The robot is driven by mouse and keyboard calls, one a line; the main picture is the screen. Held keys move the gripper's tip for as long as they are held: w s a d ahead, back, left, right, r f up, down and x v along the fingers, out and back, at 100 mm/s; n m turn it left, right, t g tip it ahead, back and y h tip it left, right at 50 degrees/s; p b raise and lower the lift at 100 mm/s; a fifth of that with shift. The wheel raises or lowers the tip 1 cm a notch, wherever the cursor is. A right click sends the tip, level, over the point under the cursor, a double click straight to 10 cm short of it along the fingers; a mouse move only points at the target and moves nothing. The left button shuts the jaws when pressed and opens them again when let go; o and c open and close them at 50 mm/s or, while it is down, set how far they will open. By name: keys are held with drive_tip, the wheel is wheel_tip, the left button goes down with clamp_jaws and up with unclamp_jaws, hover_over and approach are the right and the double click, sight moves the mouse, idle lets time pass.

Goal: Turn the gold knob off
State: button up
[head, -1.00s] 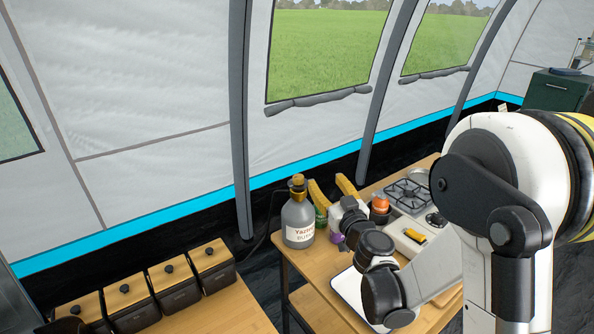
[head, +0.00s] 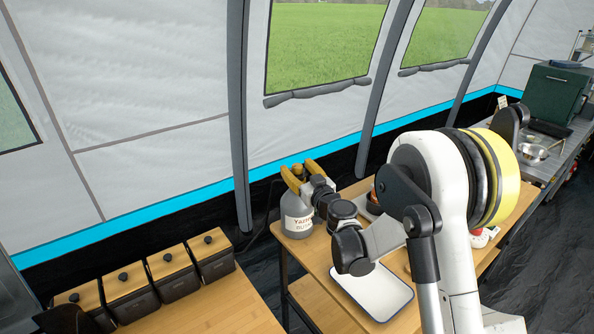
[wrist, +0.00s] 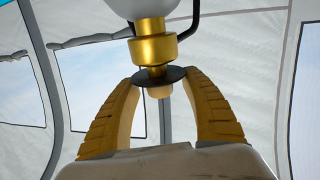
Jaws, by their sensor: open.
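A grey bottle (head: 297,214) with a white label stands at the back left corner of the wooden table. Its gold knob (wrist: 153,50) sits at the bottle's neck in the wrist view, with a dark disc (wrist: 160,74) and a small pale tip (wrist: 158,91) beyond it. My gripper (head: 301,174) is at the bottle's top in the head view. Its two yellow fingers are open, one on each side of the disc and tip in the wrist view. I cannot tell whether they touch it. The gold knob is mostly hidden by the fingers in the head view.
A white tray (head: 371,292) lies on the table below my arm. Dark boxes with wooden lids (head: 173,270) line the left counter (head: 225,308). A green case (head: 556,92) and metal pans (head: 531,152) stand at far right. My arm hides the stove area.

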clamp_jaws()
drive_tip(key=shift+a, duration=0.1)
drive_tip(key=shift+m+h, duration=0.3)
drive_tip(key=shift+h, duration=0.1)
drive_tip(key=m+h, duration=0.1)
drive_tip(key=h, duration=0.1)
drive_tip(key=m+t+h+b, duration=0.1)
drive_tip(key=m+h, duration=0.1)
drive_tip(key=h, duration=0.1)
drive_tip(key=shift+a+m+h, duration=0.1)
drive_tip(key=shift+m+h, duration=0.2)
drive_tip(key=m+h, duration=0.2)
drive_tip(key=h, duration=0.1)
drive_tip(key=m+h, duration=0.2)
drive_tip(key=h, duration=0.1)
drive_tip(key=shift+w+g+h, duration=0.1)
drive_tip(key=shift+g+h, duration=0.2)
drive_tip(key=shift+h, duration=0.1)
drive_tip(key=m+g+h, duration=0.2)
drive_tip(key=h, duration=0.1)
drive_tip(key=m+g+h, duration=0.1)
drive_tip(key=m+h, duration=0.2)
drive_tip(key=shift+g, duration=0.4)
drive_tip(key=m+g+h, duration=0.2)
drive_tip(key=g, duration=0.1)
drive_tip(key=m+g+h, duration=0.2)
drive_tip(key=shift+d+m+g, duration=0.2)
drive_tip(key=shift+m+g, duration=0.1)
drive_tip(key=shift+g, duration=0.4)
